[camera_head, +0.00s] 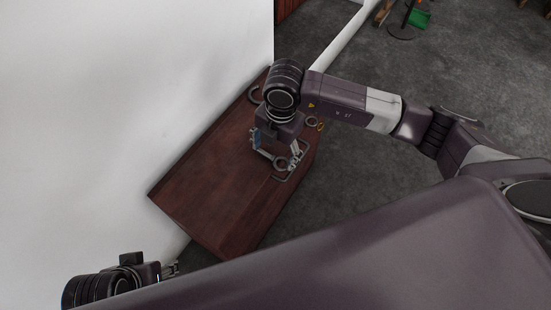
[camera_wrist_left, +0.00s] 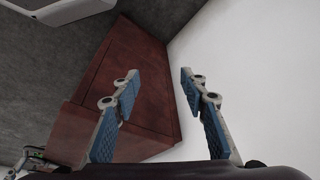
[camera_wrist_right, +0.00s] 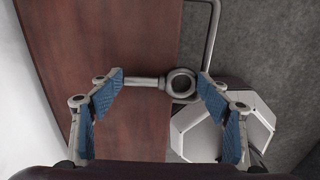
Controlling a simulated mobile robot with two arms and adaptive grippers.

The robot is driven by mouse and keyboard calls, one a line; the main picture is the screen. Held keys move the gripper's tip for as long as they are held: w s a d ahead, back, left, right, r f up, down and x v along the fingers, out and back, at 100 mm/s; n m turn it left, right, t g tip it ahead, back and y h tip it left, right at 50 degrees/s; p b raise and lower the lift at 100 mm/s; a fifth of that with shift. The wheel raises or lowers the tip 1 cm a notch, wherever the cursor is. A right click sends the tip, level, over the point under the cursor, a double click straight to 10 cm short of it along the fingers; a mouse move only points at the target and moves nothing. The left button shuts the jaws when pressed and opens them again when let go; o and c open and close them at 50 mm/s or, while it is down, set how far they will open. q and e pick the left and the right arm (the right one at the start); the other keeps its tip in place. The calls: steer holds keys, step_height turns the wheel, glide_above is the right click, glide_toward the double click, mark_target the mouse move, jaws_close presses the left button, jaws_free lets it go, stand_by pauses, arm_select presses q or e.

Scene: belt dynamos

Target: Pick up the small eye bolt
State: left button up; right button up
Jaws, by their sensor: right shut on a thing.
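The small eye bolt (camera_wrist_right: 160,82) is grey metal, with a straight shank on the left and a ring on the right in the right wrist view. My right gripper (camera_wrist_right: 161,83) is shut on it lengthwise, one blue-padded fingertip at the shank's end and the other at the ring. In the head view the ring (camera_head: 281,163) shows at my right gripper (camera_head: 277,154), over the right edge of the wooden table. I cannot tell its height above the table. My left gripper (camera_wrist_left: 158,78) is open and empty, away from the table at the lower left of the head view (camera_head: 172,269).
The dark red-brown table (camera_head: 205,190) stands against a white wall (camera_head: 130,90). A dark ring (camera_head: 254,95) lies near its far end, and a yellowish ring-like thing (camera_head: 320,126) is at the far right edge. The table's near left part is bare.

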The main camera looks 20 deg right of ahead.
mark_target(274, 157)
steer(key=c, duration=0.3)
steer(key=shift+r, duration=0.5)
step_height(274, 157, up, 6)
steer(key=shift+w+f+p, duration=0.1)
steer(key=shift+p, duration=0.7)
arm_select(q)
steer(key=s+p+x, duration=0.1)
steer(key=p+x, duration=0.1)
steer(key=x, duration=0.5)
steer(key=shift+f+g, duration=0.3)
steer(key=shift+f, duration=0.05)
arm_select(e)
step_height(274, 157, up, 13)
steer(key=shift+r, duration=0.15)
arm_select(q)
steer(key=shift+w+d, duration=0.1)
steer(key=shift+d, duration=0.05)
